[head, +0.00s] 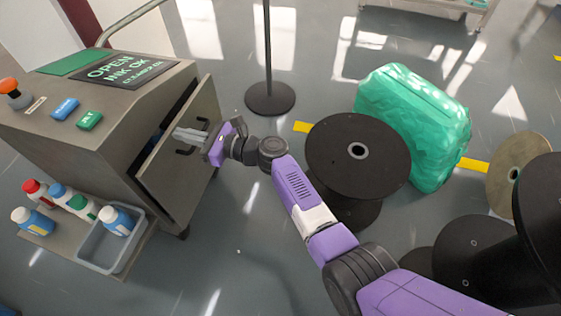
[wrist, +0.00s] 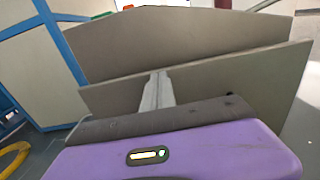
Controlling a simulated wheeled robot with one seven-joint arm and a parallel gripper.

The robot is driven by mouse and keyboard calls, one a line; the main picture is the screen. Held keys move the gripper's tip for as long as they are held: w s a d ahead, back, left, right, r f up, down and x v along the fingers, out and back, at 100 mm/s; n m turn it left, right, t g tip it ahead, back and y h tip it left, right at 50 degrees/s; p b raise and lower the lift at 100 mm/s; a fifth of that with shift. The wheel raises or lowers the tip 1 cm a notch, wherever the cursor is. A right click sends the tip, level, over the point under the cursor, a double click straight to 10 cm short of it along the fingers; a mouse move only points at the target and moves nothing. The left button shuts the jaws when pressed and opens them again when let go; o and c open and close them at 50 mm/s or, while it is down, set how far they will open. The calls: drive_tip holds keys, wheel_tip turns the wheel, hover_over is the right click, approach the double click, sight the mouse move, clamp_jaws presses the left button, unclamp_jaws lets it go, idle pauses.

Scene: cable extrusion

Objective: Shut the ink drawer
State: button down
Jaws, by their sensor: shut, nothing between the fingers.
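The ink drawer's grey front panel (head: 165,180) stands out from the grey cabinet (head: 95,140), with a dark gap between them. Something dark blue shows inside the gap. A dark handle (head: 184,152) is on the panel's outer face. My gripper (head: 176,133) is shut and empty, its fingers pointing at the panel's outer face beside the handle. In the wrist view, the shut fingers (wrist: 158,75) reach up to the drawer panel (wrist: 225,85), with the cabinet body (wrist: 170,35) behind it. I cannot tell whether the fingertips touch the panel.
The cabinet's screen (head: 112,70) reads OPEN and INK OK. A side shelf holds several bottles and a grey tray (head: 92,248). A post base (head: 270,98) stands behind my gripper. A black spool (head: 335,150) and green wrapped bundle (head: 425,115) stand to the right.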

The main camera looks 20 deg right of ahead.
sight(167, 130)
drive_tip(key=b+x, duration=0.1)
drive_tip(key=x, duration=0.3)
drive_tip(key=shift+a+f+b, duration=0.1)
drive_tip(key=shift+a+b, duration=0.05)
drive_tip(key=shift+b, duration=0.2)
drive_tip(key=shift+w+a, duration=0.15)
drive_tip(key=shift+w, duration=0.05)
drive_tip(key=shift+a+r, duration=0.15)
drive_tip(key=shift+r, duration=0.15)
drive_tip(key=shift+s, duration=0.1)
